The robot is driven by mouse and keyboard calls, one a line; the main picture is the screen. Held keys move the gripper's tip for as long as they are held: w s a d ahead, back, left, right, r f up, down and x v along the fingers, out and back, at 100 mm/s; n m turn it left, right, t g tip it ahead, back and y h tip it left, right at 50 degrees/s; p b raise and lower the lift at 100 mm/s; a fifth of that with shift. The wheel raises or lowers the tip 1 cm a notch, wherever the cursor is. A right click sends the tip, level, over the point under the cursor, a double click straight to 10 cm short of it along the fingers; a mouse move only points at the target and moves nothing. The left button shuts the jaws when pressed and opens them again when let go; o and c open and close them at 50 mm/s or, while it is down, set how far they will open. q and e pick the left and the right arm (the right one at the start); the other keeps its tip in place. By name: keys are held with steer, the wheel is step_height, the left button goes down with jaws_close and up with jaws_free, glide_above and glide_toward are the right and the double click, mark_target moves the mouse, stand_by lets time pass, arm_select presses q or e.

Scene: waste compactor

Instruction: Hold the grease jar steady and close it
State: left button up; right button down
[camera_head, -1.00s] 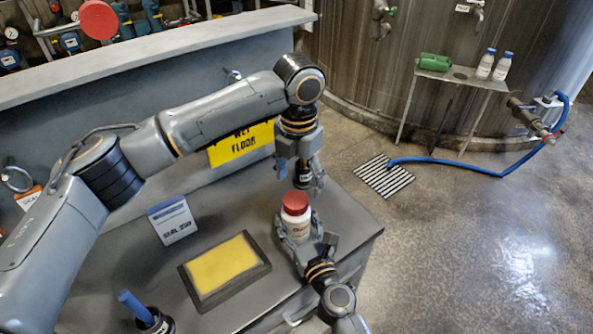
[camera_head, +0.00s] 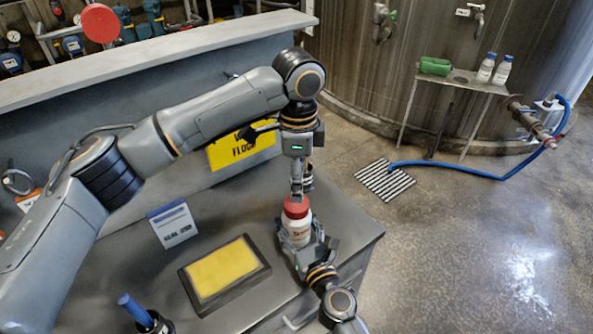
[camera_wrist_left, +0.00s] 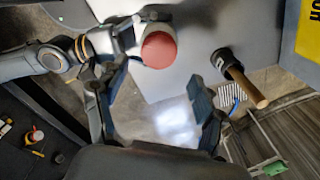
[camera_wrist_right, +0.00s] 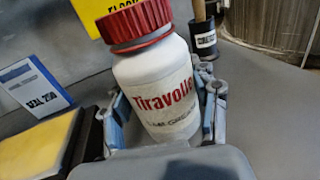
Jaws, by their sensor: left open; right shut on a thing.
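The grease jar (camera_wrist_right: 160,95) is white with red lettering in the right wrist view and leans slightly there. Its ridged red lid (camera_wrist_right: 136,24) sits on top, with a pale band showing below it; I cannot tell how tight it is. In the head view the jar (camera_head: 298,233) stands near the bench's right end. My right gripper (camera_wrist_right: 166,112) is shut around the jar body. My left gripper (camera_wrist_left: 158,78) is open above the jar, pointing down. In the left wrist view the red lid (camera_wrist_left: 159,50) shows near the left finger, apparently not gripped.
A yellow pad in a dark frame (camera_head: 225,274) and a white-blue sign card (camera_head: 173,223) are on the bench left of the jar. A dark cup with a wooden handle (camera_wrist_left: 245,78) stands near the jar. A yellow floor sign (camera_head: 240,150) is behind my left arm.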

mark_target(296, 222)
arm_select(q)
steer(key=n, duration=0.6)
steer(key=shift+r+n, duration=0.25)
steer(key=shift+n, duration=0.05)
steer(key=n, duration=0.6)
steer(key=shift+r, duration=0.2)
steer(key=n, duration=0.6)
steer(key=shift+s+a+r+n, duration=0.1)
steer(key=shift+r+n, duration=0.05)
steer(key=shift+n, duration=0.15)
steer(key=n, duration=0.6)
steer(key=shift+r+n, duration=0.2)
steer(key=shift+n, duration=0.1)
steer(key=shift+f, duration=4.05)
